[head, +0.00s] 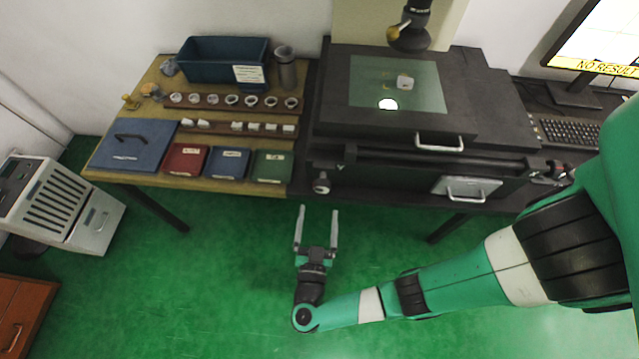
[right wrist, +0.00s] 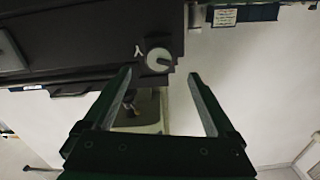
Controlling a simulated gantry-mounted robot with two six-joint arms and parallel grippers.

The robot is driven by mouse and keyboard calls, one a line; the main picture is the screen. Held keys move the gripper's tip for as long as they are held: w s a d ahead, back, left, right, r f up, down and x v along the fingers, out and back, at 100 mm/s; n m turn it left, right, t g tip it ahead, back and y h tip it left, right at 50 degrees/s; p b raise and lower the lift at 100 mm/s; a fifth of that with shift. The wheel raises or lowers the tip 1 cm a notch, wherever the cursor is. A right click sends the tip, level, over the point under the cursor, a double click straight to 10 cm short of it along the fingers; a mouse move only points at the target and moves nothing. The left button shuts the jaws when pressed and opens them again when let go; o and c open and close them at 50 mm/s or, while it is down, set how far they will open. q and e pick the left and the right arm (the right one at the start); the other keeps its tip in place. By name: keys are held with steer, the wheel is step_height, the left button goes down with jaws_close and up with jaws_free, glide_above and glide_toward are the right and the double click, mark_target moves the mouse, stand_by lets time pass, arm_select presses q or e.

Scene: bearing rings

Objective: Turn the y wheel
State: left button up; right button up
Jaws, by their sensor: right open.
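The y wheel (head: 321,183) is a small pale round knob on the front left of the dark machine (head: 360,120). In the right wrist view the wheel (right wrist: 158,60) has a pale letter-like mark beside it that looks like a Y. My right gripper (head: 317,212) is open and empty, in front of the machine. Its fingers point at the machine, and the wheel appears between and just beyond the fingertips (right wrist: 159,75) in the right wrist view. I see no contact. My left gripper is in neither view.
Another knob (head: 545,175) sits at the machine's front right. A drawer-like front with a handle (head: 468,189) lies between the knobs. The wooden table (head: 110,165) to the left bears a blue bin (head: 222,62), boxes and rings in racks. Green floor in front is open.

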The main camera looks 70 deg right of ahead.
mark_target(322, 192)
steer(key=b+x, duration=0.1)
steer(key=x, duration=0.9)
steer(key=shift+s+d, duration=0.1)
steer(key=c, duration=1.4)
steer(key=shift+o, duration=0.2)
steer(key=shift+m, duration=0.4)
steer(key=m, duration=0.9)
steer(key=shift+b, duration=0.35)
steer(key=m+b, duration=0.1)
steer(key=m, duration=0.4)
steer(key=shift+f+b, duration=0.1)
steer(key=shift+b, duration=0.3)
steer(key=m+b, duration=0.2)
steer(key=m, duration=0.3)
